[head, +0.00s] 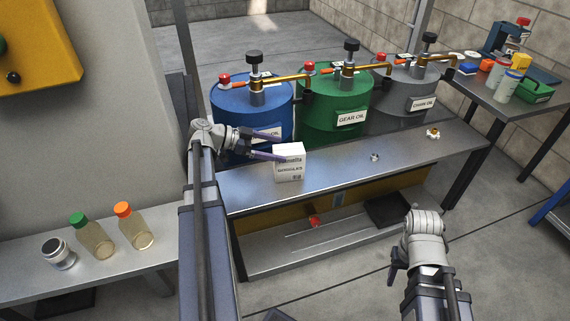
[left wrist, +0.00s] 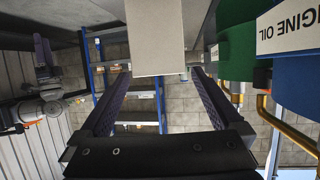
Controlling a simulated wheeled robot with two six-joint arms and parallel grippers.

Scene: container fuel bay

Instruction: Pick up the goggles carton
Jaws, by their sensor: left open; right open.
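The goggles carton (head: 289,168) is a small white box with dark lettering. It stands upright on the front metal shelf before the drums. My left gripper (head: 281,146) is open at the carton's left side, its two purple fingers pointing right. The lower finger overlaps the carton's left edge in the picture. In the left wrist view the carton (left wrist: 155,38) shows as a pale block straight ahead, in line with the gap between the open fingertips (left wrist: 160,73). Contact cannot be told. My right gripper (head: 398,264) is open and empty, low at the right, away from the shelf.
Blue (head: 232,107), green (head: 325,112) and grey (head: 400,100) drums with pumps stand behind the shelf (head: 340,172). A brass fitting (head: 433,133) and a small metal part (head: 375,157) lie to the right. Bottles (head: 95,240) stand on the left bench. The shelf right of the carton is mostly clear.

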